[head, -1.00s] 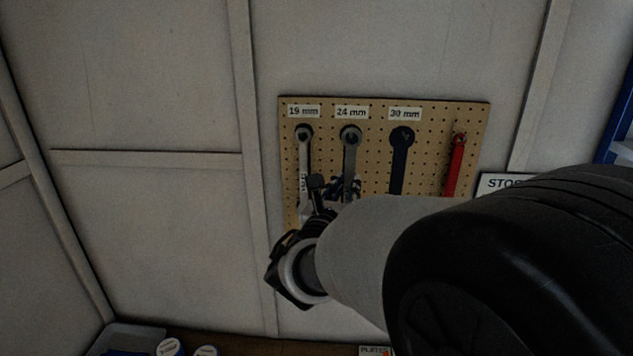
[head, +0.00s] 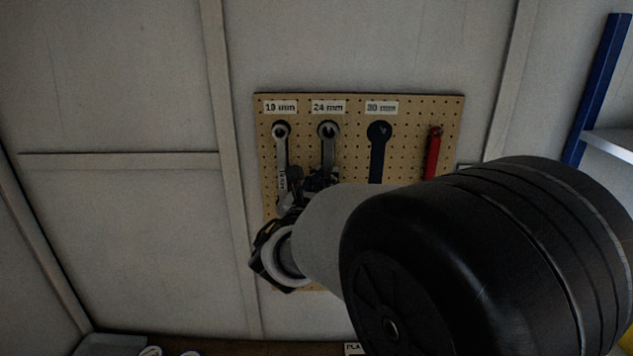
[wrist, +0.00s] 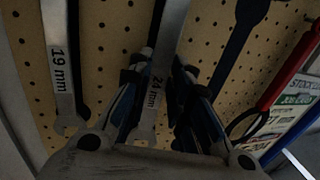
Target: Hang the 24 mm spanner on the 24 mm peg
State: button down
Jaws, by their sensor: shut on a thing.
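The 24 mm spanner (head: 328,149) is grey and upright against the pegboard (head: 451,120), its ring end at the 24 mm peg position under the 24 mm label (head: 328,107). The ring overlaps the peg's place, but I cannot tell whether it sits fully on the peg. My gripper (head: 314,183) is shut on the lower handle. In the wrist view the handle with its 24 mm marking (wrist: 155,94) runs between the two fingers (wrist: 158,100). The arm hides the handle's lower end in the head view.
The 19 mm spanner (head: 281,151) hangs close on the left. A black spanner-shaped form (head: 379,155) is under the 30 mm label, and a red tool (head: 432,155) hangs farther right. A blue-framed shelf (head: 597,95) stands at the right edge.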

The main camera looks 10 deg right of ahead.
jog(key=shift+r, duration=0.1)
jog(key=c, duration=1.4)
grip_release()
jog(key=v, duration=1.2)
jog(key=s+d+f+m+g+h+b, duration=0.1)
jog(key=s+d+f+m+g+b, duration=1)
jog(key=s+d+f+m, duration=0.6)
jog(key=s+a+f+m+g+y+b, duration=0.2)
jog(key=s+a+f+m+y+b, duration=0.25)
jog(key=s+f+m, duration=0.5)
jog(key=a+f+m+t+y+b, duration=0.1)
jog(key=a+f+m+y+b, duration=0.3)
jog(key=a+f+b, duration=0.1)
jog(key=shift+s+a+f+t, duration=0.3)
jog(key=shift+s+a+f, duration=0.15)
jog(key=shift+a, duration=0.6)
